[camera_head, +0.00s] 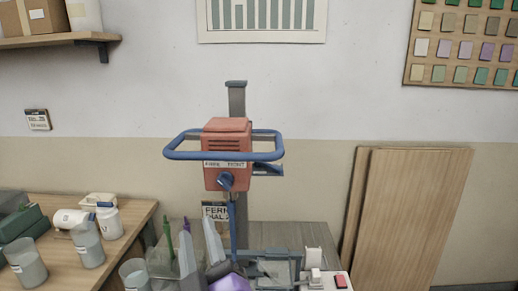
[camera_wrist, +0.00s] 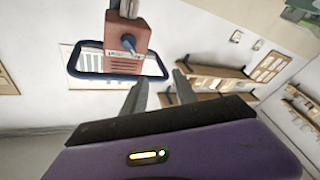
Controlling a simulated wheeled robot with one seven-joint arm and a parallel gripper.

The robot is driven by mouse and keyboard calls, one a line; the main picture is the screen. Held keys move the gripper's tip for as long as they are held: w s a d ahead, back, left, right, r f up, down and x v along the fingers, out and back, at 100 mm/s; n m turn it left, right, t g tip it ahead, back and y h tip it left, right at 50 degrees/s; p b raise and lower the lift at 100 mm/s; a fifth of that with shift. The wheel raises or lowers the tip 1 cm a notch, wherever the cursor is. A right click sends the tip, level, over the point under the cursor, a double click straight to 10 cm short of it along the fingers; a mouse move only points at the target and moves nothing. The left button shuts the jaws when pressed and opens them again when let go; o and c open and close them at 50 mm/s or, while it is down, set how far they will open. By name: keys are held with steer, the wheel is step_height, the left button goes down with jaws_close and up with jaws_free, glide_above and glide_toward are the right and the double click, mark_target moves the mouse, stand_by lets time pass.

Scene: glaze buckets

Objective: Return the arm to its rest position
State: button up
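My gripper (camera_head: 197,236) is at the bottom centre of the head view, in front of the mixer stand. Its purple body shows at the lower edge and its two grey fingers point upward. In the wrist view the gripper (camera_wrist: 160,78) has its fingers apart with nothing between them. The red mixer head (camera_head: 227,140) with its blue ring handle stands behind and above the fingers. It appears upside down in the wrist view (camera_wrist: 129,45), apart from the fingers. The rest of my arm is mostly out of view.
A wooden table (camera_head: 130,213) at the left holds buckets, including a grey one (camera_head: 88,246), and a white jar (camera_head: 109,221). A green stick (camera_head: 169,240) rises near the fingers. A control box with a red button (camera_head: 341,282) is at lower right. Wooden panels (camera_head: 410,210) lean on the wall.

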steer(key=s+d+f+m, duration=0.4)
steer(key=s+d+f, duration=1)
steer(key=s+d, duration=0.15)
steer(key=s+d+f+m+g+h, duration=0.2)
steer(key=s+d+f+m+h, duration=0.1)
steer(key=s+d, duration=0.4)
steer(key=s+d+f+m+g+h, duration=0.2)
steer(key=s+d, duration=0.6)
steer(key=s, duration=0.6)
step_height(320, 180, down, 2)
steer(key=shift+s+f+m+h, duration=0.2)
steer(key=shift+m+h, duration=0.5)
steer(key=shift+h, duration=0.3)
